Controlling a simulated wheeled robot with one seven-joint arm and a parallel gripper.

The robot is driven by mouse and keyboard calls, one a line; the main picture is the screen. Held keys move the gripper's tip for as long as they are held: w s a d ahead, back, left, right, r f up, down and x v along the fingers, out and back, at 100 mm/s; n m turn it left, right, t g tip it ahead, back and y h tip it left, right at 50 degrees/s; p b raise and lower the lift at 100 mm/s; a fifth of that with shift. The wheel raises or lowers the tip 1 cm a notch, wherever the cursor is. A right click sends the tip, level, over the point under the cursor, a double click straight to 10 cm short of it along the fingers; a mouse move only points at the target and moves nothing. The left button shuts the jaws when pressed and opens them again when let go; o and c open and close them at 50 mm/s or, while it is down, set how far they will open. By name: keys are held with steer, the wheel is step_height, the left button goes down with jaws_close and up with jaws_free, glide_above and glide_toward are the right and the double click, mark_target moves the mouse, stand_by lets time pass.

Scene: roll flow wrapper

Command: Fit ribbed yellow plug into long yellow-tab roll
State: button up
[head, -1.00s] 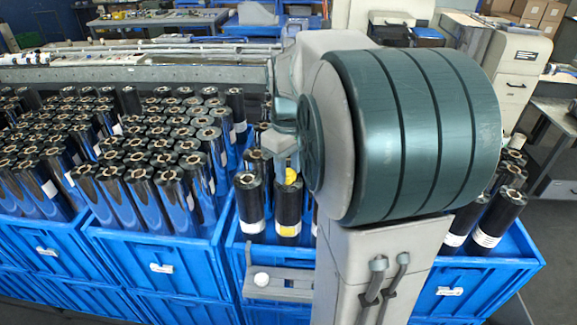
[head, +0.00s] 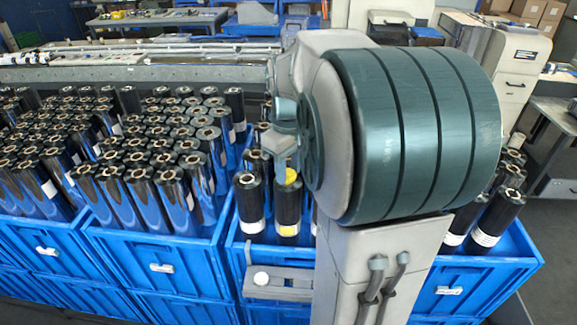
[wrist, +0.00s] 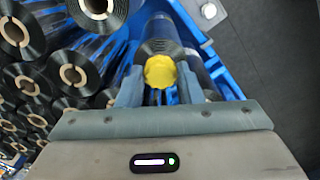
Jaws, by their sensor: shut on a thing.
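The ribbed yellow plug (wrist: 160,70) is between the two fingers of my gripper (wrist: 158,88) in the wrist view, and the gripper is shut on it. In the head view the plug (head: 291,176) shows small and partly covered by my gripper. Directly below it stands the long dark roll with the yellow tab (head: 288,230), upright in the blue crate. The plug is over the top end of this roll and hides its core in the wrist view. I cannot tell whether the plug is touching the roll or partly inside it.
A dark roll with a white label (head: 249,205) stands close to the left. Blue crates (head: 160,250) with many upright rolls fill the left side. My arm hides much of the right crate. More labelled rolls (head: 487,235) stand at its right end.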

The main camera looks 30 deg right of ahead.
mark_target(288, 172)
steer(key=shift+r, duration=0.15)
steer(key=shift+r+p, duration=0.5)
steer(key=shift+p, duration=0.05)
steer(key=shift+r+p, duration=0.25)
steer(key=shift+p, duration=0.05)
stand_by(1.0)
steer(key=shift+r+p, duration=0.5)
steer(key=shift+r, duration=0.1)
stand_by(0.7)
steer(key=o, duration=0.7)
steer(key=shift+c, duration=0.2)
